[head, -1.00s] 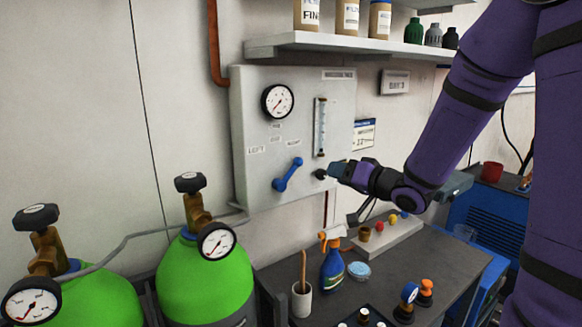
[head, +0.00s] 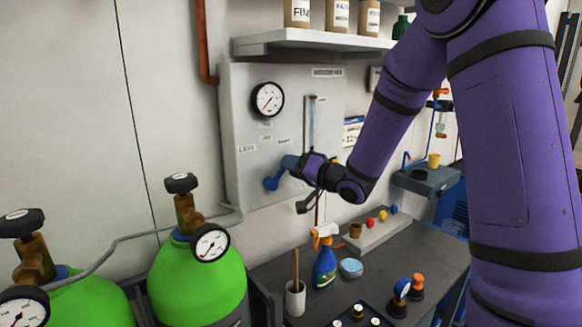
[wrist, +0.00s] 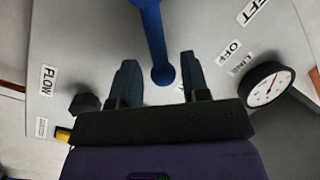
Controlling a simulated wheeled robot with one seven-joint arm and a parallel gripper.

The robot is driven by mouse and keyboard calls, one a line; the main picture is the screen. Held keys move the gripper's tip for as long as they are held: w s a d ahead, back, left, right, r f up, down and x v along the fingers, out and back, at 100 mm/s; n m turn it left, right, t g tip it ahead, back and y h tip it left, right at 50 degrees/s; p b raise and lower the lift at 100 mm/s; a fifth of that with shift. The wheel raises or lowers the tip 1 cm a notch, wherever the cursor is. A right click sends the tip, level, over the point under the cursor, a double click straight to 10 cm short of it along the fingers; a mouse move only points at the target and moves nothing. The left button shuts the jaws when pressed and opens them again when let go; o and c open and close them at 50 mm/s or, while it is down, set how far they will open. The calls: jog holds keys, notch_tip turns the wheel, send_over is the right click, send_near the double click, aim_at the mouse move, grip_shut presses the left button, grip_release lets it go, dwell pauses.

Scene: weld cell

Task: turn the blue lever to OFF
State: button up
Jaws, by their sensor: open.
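The blue lever (head: 272,183) is on the grey wall panel (head: 238,110), below a row of small labels. Its lower-left end shows in the head view; my gripper (head: 291,163) covers its upper-right part. In the wrist view the lever (wrist: 151,35) comes down from the top edge, and its rounded near end lies between the two spread fingers of my gripper (wrist: 159,68), with gaps on both sides. The OFF label (wrist: 230,54) is right of the lever there. In the head view the lever leaned up and right one second ago.
A round gauge (head: 268,99) is above the lever, and a black knob (wrist: 85,102) is left of my fingers in the wrist view. Green cylinders (head: 198,283) stand at the lower left. A bench (head: 262,270) with a spray bottle (head: 325,262) is below my arm.

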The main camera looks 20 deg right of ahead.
aim_at(265, 161)
jog(key=shift+w+a, duration=0.25)
jog(key=shift+w, duration=0.1)
grip_shut()
jog(key=shift+r, duration=0.1)
jog(key=shift+s+a+r+n, duration=0.15)
jog(key=shift+a+r+n, duration=0.25)
jog(key=shift+n, duration=0.4)
jog(key=n, duration=0.1)
jog(key=a+n, duration=0.1)
jog(key=n+g+h, duration=0.1)
jog(key=shift+s+a+r, duration=0.25)
jog(key=shift+a+r, duration=0.05)
jog(key=shift+r, duration=0.1)
jog(key=shift+s+a+r+n+h, duration=0.2)
jog(key=shift+a+n+h, duration=0.1)
jog(key=shift+a+n, duration=0.4)
jog(key=shift+s+a+r+n+h, duration=0.15)
jog(key=shift+a+n+h, duration=0.2)
jog(key=shift+n, duration=0.55)
jog(key=shift+f, duration=0.1)
